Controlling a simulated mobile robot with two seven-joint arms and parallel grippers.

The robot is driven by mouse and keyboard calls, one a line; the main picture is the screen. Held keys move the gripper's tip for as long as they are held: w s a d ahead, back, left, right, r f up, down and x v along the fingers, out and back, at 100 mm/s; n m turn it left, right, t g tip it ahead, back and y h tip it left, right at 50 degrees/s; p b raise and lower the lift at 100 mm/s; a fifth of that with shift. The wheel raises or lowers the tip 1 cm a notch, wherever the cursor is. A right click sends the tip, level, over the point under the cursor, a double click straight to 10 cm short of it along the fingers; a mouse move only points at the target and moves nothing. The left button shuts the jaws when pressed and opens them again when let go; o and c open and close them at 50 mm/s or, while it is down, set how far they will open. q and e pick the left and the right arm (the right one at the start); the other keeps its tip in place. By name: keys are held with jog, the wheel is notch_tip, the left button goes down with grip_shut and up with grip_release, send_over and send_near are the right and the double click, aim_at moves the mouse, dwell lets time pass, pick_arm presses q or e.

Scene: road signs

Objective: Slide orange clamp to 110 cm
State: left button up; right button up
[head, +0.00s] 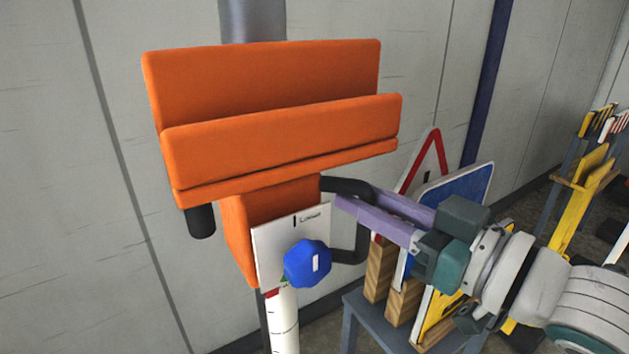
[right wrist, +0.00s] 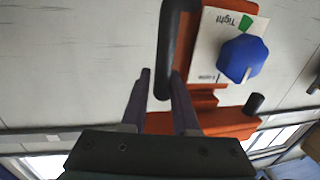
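The orange clamp (head: 285,130) has a wide trough on top and sits on a post against the wall. Its white plate (head: 272,245) carries a blue knob (head: 307,263) with a pale pointer mark; the knob also shows in the right wrist view (right wrist: 243,58). A black loop handle (head: 347,186) sticks out on the clamp's right side. My right gripper (head: 350,208) is open, its two purple fingers at the handle; in the right wrist view the handle (right wrist: 178,45) reaches between the fingertips. A white marked scale (head: 284,325) runs below the plate; its numbers cannot be read. My left gripper is out of view.
A short black bar (head: 200,222) juts from the clamp's lower left. Right of the clamp, a blue-grey stand (head: 364,318) holds wooden blocks and road signs, including a red-edged triangle (head: 433,150). A yellow rack stands at far right. The wall is close behind.

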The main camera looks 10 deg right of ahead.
jog(key=shift+o, duration=1)
jog(key=shift+a+r, duration=0.15)
jog(key=shift+r, duration=0.2)
jog(key=shift+s, duration=0.2)
jog(key=v, duration=0.9)
jog(key=shift+s+d+f, duration=0.25)
jog(key=shift+d, duration=0.1)
jog(key=shift+p, duration=0.3)
